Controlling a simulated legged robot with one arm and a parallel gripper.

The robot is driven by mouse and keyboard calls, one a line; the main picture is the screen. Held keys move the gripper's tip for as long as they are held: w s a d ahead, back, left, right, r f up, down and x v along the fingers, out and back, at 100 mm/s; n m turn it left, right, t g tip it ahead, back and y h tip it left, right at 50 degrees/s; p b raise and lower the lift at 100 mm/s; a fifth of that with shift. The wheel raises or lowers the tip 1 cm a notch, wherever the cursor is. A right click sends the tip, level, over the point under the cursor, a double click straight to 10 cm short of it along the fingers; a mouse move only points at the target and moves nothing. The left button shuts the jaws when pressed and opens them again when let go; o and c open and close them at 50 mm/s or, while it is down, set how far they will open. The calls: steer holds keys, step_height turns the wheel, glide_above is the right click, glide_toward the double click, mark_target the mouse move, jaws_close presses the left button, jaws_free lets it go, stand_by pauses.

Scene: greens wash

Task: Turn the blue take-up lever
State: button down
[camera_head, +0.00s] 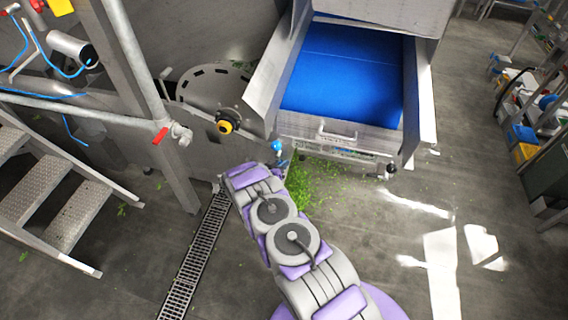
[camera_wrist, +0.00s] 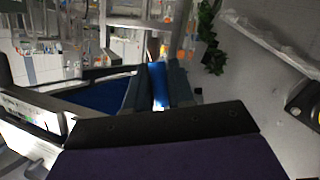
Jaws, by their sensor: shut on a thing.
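The blue take-up lever (camera_head: 277,146) shows as a small blue end beside the lower left corner of the conveyor, just beyond the end of my arm. In the wrist view the blue lever (camera_wrist: 157,80) stands as a narrow bright strip between two dark fingers. My gripper (camera_wrist: 158,88) is shut on it, with a finger on each side. The lever's lower part and pivot are hidden behind the fingers and wrist. In the head view my arm hides most of the gripper. The conveyor with its blue belt (camera_head: 345,75) is just right of and beyond the lever.
Spilled greens (camera_head: 315,182) lie on the floor below the conveyor. A drain grate (camera_head: 200,250) runs along the floor to the left. Metal steps (camera_head: 60,195) and a post with a red-handled valve (camera_head: 175,133) stand left. The floor at right is open.

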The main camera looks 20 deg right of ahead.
steer(key=shift+w+a+f+m+t+y+p, duration=0.2)
steer(key=shift+a+m+y+p, duration=0.25)
steer(key=shift+m, duration=0.15)
steer(key=shift+w+a+f+m+t+y+p, duration=0.1)
steer(key=shift+a+f+m+t+y+p, duration=0.15)
steer(key=shift+m+y+p, duration=0.3)
steer(key=shift+a, duration=0.1)
steer(key=c, duration=1.1)
jaws_free()
steer(key=shift+w, duration=0.2)
steer(key=shift+r, duration=0.2)
steer(key=p+v, duration=0.2)
steer(key=v, duration=1.5)
steer(key=shift+a, duration=0.3)
